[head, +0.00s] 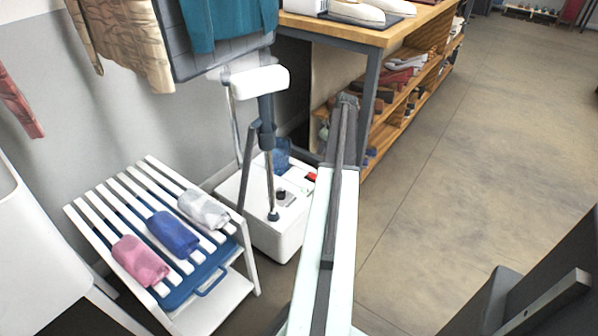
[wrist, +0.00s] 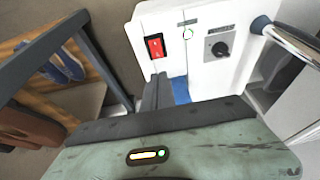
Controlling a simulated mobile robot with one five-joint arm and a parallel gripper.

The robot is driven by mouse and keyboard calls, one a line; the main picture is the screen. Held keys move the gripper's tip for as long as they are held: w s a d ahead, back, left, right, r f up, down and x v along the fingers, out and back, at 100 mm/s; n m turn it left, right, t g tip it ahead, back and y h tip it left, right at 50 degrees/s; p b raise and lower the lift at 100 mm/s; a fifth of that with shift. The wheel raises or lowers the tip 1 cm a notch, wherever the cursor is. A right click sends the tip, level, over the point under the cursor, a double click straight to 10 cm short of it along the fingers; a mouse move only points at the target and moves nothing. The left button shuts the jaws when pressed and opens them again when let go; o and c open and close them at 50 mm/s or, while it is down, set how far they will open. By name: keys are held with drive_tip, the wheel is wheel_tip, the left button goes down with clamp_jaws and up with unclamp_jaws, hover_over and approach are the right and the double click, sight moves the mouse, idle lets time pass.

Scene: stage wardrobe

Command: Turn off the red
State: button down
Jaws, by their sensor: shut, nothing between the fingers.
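A red rocker switch (wrist: 155,46) in a black frame sits on the face of a white box in the wrist view. In the head view it is a small red patch (head: 311,176) on the white box (head: 284,236), just left of my arm. I cannot tell which side of the switch is pressed in. My gripper (wrist: 157,90) shows as shut dark fingers below the switch in the wrist view, apart from it and empty. In the head view the dark end of my arm lies to the right of the switch; the fingertips are not clear there.
A steamer pole (head: 269,180) rises from the box. A shelf table (head: 372,70) stands behind. A slatted rack (head: 150,170) holds rolled cloths. Floor at right is open.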

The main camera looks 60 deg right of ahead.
sight(311, 174)
drive_tip(key=shift+w+d+f, duration=0.1)
drive_tip(key=shift+d, duration=0.15)
drive_tip(key=b+x, duration=1.3)
drive_tip(key=x, duration=0.1)
drive_tip(key=shift+s+f+b, duration=0.25)
drive_tip(key=shift+s+b, duration=0.05)
drive_tip(key=shift+s, duration=0.05)
drive_tip(key=shift+r, duration=0.1)
drive_tip(key=shift+w+g, duration=0.2)
drive_tip(key=shift+g, duration=0.1)
drive_tip(key=shift+s, duration=0.25)
